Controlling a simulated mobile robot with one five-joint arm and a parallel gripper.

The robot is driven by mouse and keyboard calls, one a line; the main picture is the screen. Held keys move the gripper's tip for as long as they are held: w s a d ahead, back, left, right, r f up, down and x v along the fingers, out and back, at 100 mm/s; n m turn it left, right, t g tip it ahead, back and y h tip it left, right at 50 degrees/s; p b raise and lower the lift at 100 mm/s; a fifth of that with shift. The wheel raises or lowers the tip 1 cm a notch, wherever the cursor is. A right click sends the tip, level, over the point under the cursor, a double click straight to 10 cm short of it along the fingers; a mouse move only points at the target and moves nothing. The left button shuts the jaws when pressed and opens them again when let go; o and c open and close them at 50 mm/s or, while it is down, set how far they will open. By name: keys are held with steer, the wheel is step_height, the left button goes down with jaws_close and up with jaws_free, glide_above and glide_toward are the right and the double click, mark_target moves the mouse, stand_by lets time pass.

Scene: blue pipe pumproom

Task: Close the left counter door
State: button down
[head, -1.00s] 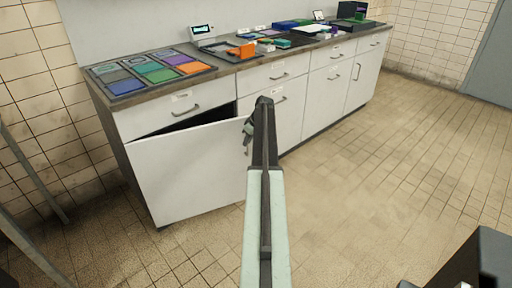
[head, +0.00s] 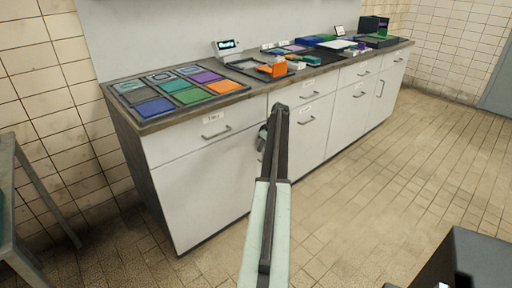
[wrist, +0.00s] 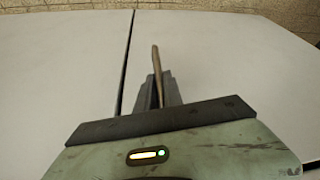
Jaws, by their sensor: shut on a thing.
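The left counter door (head: 208,190) is a plain white panel under the leftmost drawer. It looks flush with the cabinet front, and no dark opening shows above it. My gripper (head: 263,138) is at the door's right edge, partly hidden behind my arm. In the wrist view my gripper (wrist: 158,92) is shut on the door handle (wrist: 156,60), a thin bar standing up between the fingers. The left counter door also shows in the wrist view (wrist: 215,70), beside a narrow dark seam. The lower part of the handle is hidden by the fingers.
The counter (head: 150,126) carries colored trays, an orange block (head: 278,69) and a small display (head: 228,46). More white doors and drawers run off to the right. A grey table (head: 10,200) stands at the left edge.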

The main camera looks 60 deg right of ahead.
steer(key=shift+w+d+r, duration=0.1)
steer(key=shift+w+d, duration=0.05)
steer(key=shift+d, duration=0.1)
steer(key=c, duration=1.8)
jaws_free()
steer(key=shift+o, duration=0.2)
steer(key=p+v, duration=0.7)
steer(key=shift+r, duration=0.3)
steer(key=shift+s+a, duration=0.1)
steer(key=shift+s, duration=0.15)
